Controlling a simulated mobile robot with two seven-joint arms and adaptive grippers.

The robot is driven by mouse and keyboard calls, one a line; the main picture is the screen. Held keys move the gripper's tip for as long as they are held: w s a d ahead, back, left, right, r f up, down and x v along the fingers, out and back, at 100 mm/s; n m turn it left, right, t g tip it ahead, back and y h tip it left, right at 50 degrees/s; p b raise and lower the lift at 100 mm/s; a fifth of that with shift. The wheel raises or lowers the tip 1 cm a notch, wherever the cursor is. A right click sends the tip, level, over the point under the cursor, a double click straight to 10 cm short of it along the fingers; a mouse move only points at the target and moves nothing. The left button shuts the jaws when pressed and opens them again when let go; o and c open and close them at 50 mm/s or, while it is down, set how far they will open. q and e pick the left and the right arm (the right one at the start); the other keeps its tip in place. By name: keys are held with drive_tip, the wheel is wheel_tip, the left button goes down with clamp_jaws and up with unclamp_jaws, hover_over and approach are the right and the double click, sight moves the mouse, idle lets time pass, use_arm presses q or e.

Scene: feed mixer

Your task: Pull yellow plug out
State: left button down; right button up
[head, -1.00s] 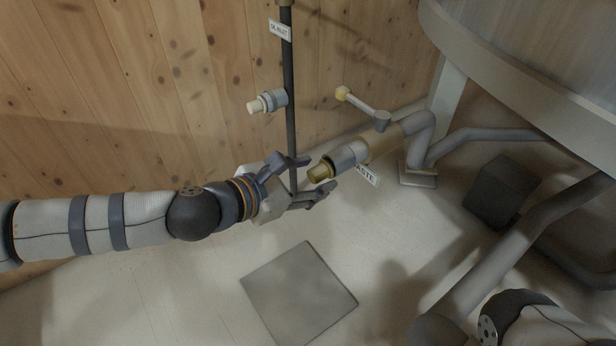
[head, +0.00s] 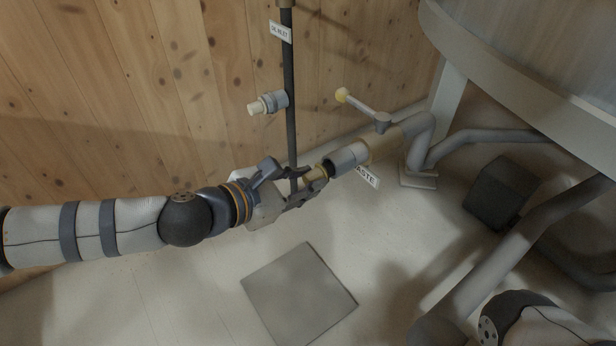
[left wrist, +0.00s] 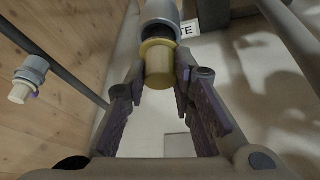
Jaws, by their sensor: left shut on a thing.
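The yellow plug (head: 318,173) is at the open end of the grey pipe collar (head: 347,157), by the label ending in "ASTE". My left gripper (head: 308,182) is shut on the plug, with one finger on each side. In the left wrist view the plug (left wrist: 159,70) sits between the fingertips, its wider ring towards the collar (left wrist: 162,12). A dark band shows between ring and collar. I cannot tell whether the plug's inner end is still inside the collar. My right gripper is out of view.
A yellow-knobbed lever (head: 357,103) stands above the waste pipe. A dark vertical pipe (head: 290,120) with a pale-capped side outlet (head: 268,103) runs behind my left gripper. A grey square plate (head: 299,295) lies on the floor. The large tank (head: 540,65) overhangs the right.

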use_arm(q)
drive_tip(key=shift+s+a+f, duration=0.15)
drive_tip(key=shift+s+a, duration=0.75)
drive_tip(key=shift+a, duration=0.3)
drive_tip(key=shift+s+a+f, duration=0.1)
drive_tip(key=shift+s+a, duration=0.75)
drive_tip(key=shift+a, duration=0.3)
